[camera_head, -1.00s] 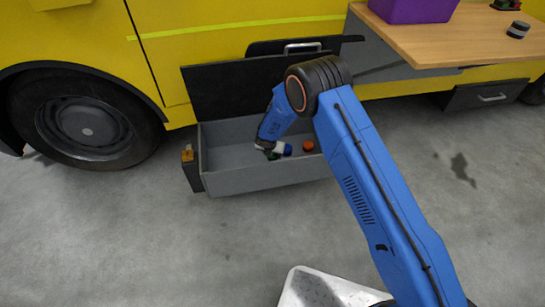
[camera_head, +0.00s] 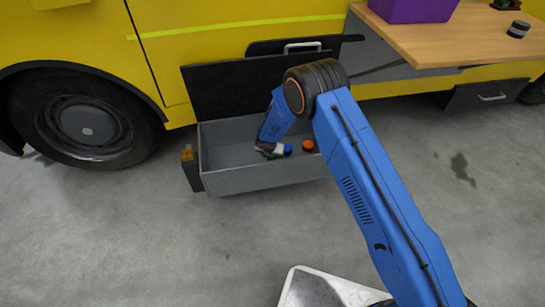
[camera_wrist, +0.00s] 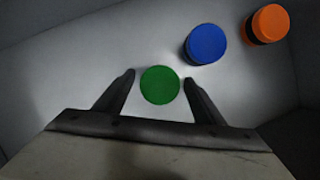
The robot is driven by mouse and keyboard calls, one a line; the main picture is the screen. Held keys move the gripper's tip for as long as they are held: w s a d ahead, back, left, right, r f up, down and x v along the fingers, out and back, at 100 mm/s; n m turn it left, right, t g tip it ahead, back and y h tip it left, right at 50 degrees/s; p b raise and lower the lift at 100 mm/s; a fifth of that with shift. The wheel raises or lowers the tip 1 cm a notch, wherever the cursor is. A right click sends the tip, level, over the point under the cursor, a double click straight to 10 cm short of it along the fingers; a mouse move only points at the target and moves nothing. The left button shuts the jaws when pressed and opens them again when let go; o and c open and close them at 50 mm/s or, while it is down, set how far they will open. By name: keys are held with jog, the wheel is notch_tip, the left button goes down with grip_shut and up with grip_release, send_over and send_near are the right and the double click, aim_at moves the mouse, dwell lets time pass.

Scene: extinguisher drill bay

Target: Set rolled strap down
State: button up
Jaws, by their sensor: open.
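A round green-topped roll (camera_wrist: 160,86) stands on the floor of the open grey drawer (camera_head: 262,180). My gripper (camera_wrist: 159,77) is open, with one finger on each side of the green roll; a narrow gap shows at each side in the wrist view. In the head view the green roll (camera_head: 273,156) is a small patch mostly hidden by my arm. A blue-topped roll (camera_wrist: 206,44) and an orange-topped dark roll (camera_wrist: 269,23) stand up and to the right of it. The blue roll (camera_head: 284,149) and orange roll (camera_head: 308,145) also show in the head view.
The drawer walls close in around my gripper, with the dark raised lid (camera_head: 235,90) behind. A wooden shelf (camera_head: 450,45) at upper right holds a purple bin (camera_head: 415,8) and a dark banded roll (camera_head: 518,29). The drawer's left part is empty.

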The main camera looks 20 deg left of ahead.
jog(key=v, duration=1.2)
jog(key=shift+w, duration=0.1)
jog(key=w+d+r+m+h, duration=0.15)
jog(key=d+r+m, duration=0.25)
jog(key=d+r, duration=0.6)
jog(key=w+d+r+m+y, duration=0.1)
jog(key=w+d+r+m, duration=0.3)
jog(key=d+r, duration=0.6)
jog(key=s+d+r+m+h, duration=0.1)
jog(key=s+d+r+m, duration=0.25)
jog(key=d+r, duration=0.4)
jog(key=s+d+r+m, duration=0.3)
jog(key=d+r+m, duration=0.2)
jog(key=d+r, duration=0.3)
jog(key=s+d+r+m, duration=0.5)
jog(key=s+d, duration=0.3)
jog(key=s+d+r+m, duration=0.6)
jog(key=s+d, duration=0.2)
jog(key=s+d+m, duration=0.3)
jog(key=s+m, duration=0.1)
jog(key=s, duration=0.6)
jog(key=s+d+m+y, duration=0.1)
jog(key=s+d+m, duration=0.2)
jog(key=s, duration=0.7)
jog(key=shift+d+f+m, duration=0.25)
jog(key=shift+f+m, duration=0.05)
jog(key=shift+m, duration=0.85)
